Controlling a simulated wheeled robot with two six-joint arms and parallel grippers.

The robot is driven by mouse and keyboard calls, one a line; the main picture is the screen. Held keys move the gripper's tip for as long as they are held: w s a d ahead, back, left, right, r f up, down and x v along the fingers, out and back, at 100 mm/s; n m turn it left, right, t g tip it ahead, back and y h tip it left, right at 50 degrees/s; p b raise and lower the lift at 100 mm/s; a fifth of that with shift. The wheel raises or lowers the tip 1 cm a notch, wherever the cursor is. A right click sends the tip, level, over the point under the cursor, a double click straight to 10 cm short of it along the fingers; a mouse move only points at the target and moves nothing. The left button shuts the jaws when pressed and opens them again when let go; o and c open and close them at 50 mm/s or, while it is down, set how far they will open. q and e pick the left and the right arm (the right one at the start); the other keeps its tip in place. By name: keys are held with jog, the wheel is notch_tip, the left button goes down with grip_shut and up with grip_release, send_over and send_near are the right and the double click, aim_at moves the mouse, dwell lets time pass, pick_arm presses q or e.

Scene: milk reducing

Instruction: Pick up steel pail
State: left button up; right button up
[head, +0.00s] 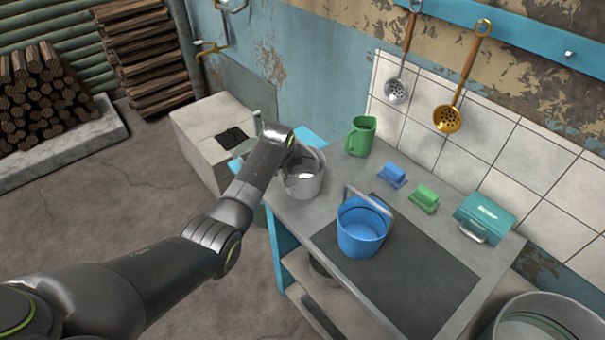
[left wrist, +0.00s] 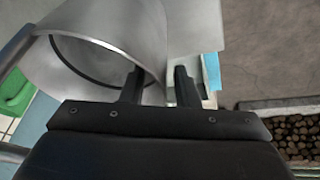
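The steel pail (head: 304,182) stands on the near left corner of the grey counter in the head view. My left gripper (head: 286,155) is at its rim, partly hidden by my own wrist. In the left wrist view the pail (left wrist: 100,50) fills the upper left, its open mouth facing the camera. My left gripper's two fingers (left wrist: 158,75) are apart there. One overlaps the pail's mouth and the other is beside its outer wall; I cannot tell if either touches. My right gripper is not in view.
A blue pail (head: 361,232) stands on the dark mat (head: 425,275). A green jug (head: 360,136), blue and green small blocks (head: 391,175) and a teal box (head: 484,218) stand along the wall. A large metal pot (head: 548,325) is at lower right. Ladles hang above.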

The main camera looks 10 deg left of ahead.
pick_arm(q)
grip_shut()
dwell(0.3)
